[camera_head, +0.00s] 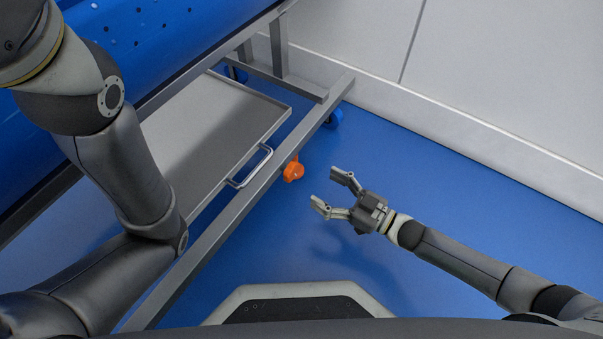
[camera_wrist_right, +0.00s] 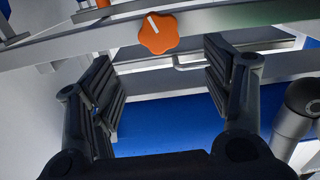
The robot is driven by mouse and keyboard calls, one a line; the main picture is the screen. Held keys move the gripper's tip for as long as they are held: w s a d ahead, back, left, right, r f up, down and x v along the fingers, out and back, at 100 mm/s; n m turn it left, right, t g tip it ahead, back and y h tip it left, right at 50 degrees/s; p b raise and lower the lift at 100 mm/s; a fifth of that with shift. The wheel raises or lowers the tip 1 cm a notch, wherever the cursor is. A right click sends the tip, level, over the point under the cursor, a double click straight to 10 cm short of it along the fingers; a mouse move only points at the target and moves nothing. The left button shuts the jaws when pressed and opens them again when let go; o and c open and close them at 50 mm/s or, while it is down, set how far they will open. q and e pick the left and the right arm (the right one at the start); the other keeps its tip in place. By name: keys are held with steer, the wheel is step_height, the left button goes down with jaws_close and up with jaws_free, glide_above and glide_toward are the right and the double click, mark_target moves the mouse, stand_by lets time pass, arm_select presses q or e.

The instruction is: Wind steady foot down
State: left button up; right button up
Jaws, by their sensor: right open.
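An orange lobed knob (camera_head: 293,170) sits on the outer side of the carrier's lower grey frame rail (camera_head: 238,208). My right gripper (camera_head: 327,191) is open and empty, a short way to the right of the knob, its fingers pointing toward it. In the right wrist view the orange knob (camera_wrist_right: 158,33) shows a white mark on its face and appears beyond and above the gap between the two open fingers (camera_wrist_right: 165,85). The foot itself cannot be made out. My left arm comes in from the left, but its gripper is out of view.
A grey tray (camera_head: 215,115) with a metal handle (camera_head: 252,166) lies inside the frame. A blue tub (camera_head: 150,35) stands above. A blue caster (camera_head: 334,118) is at the frame's far corner. White wall (camera_head: 480,130) bounds the right. Blue floor (camera_head: 420,180) is clear around my right gripper.

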mark_target(294, 171)
steer(key=b+x, duration=0.4)
steer(key=x, duration=0.4)
steer(key=shift+w+a+f+b, duration=0.15)
steer(key=shift+a+b, duration=0.1)
steer(key=shift+b, duration=0.05)
steer(key=shift+w+a, duration=0.3)
steer(key=shift+a, duration=0.15)
steer(key=c, duration=1)
